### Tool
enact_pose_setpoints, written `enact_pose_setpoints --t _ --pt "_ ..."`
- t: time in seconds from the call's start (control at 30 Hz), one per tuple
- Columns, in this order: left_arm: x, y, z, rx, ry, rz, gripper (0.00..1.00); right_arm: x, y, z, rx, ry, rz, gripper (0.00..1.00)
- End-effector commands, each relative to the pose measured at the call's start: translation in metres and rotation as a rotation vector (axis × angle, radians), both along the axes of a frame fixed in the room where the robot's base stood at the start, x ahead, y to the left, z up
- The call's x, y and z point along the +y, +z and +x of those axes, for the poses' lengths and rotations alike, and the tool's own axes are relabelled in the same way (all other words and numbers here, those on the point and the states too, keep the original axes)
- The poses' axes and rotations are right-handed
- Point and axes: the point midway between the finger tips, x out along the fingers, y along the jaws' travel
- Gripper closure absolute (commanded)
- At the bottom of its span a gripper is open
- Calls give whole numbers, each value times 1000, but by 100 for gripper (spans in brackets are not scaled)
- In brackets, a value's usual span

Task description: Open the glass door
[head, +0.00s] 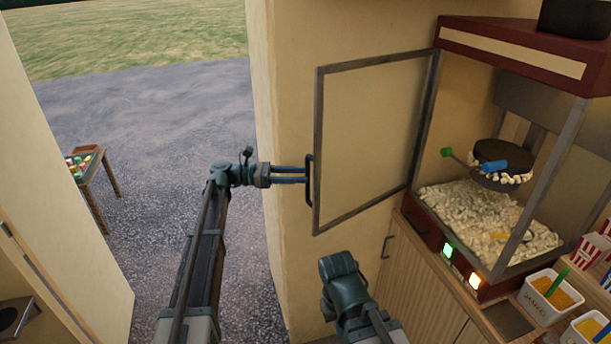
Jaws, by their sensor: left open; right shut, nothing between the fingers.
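The glass door (375,135) of the popcorn machine (512,48) stands swung wide open in the head view, its dark frame reaching left from the machine's front left post. Its dark bar handle (309,182) is on the free left edge. My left gripper (305,175) is open, its fingertips at the handle. I cannot tell whether they touch it or are around it. My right gripper (340,275) is shut and empty, low in front of the wooden cabinet and below the door. Its fingertips are hard to make out.
Popcorn (485,220) heaps inside the machine under a hanging kettle (500,160). Tubs (552,292) and striped boxes (592,248) stand on the counter at right. A beige wall (290,90) is close behind the door. An open doorway at left shows gravel and a small table (88,180).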

Motion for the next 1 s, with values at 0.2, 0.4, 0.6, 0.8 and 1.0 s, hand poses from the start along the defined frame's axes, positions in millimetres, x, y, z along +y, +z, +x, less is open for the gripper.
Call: enact_pose_setpoints --t 0.2,0.4,0.6,0.8,1.0 --pt "51 0 0 0 4 0 52 0 0 0 0 0 0 100" --pt "88 0 -2 0 3 0 52 0 0 0 0 0 0 100" --pt "108 0 -3 0 1 0 52 0 0 0 0 0 0 100" --pt "114 0 -4 0 0 0 52 0 0 0 0 0 0 100" --pt "113 0 -4 0 0 0 52 0 0 0 0 0 0 100"
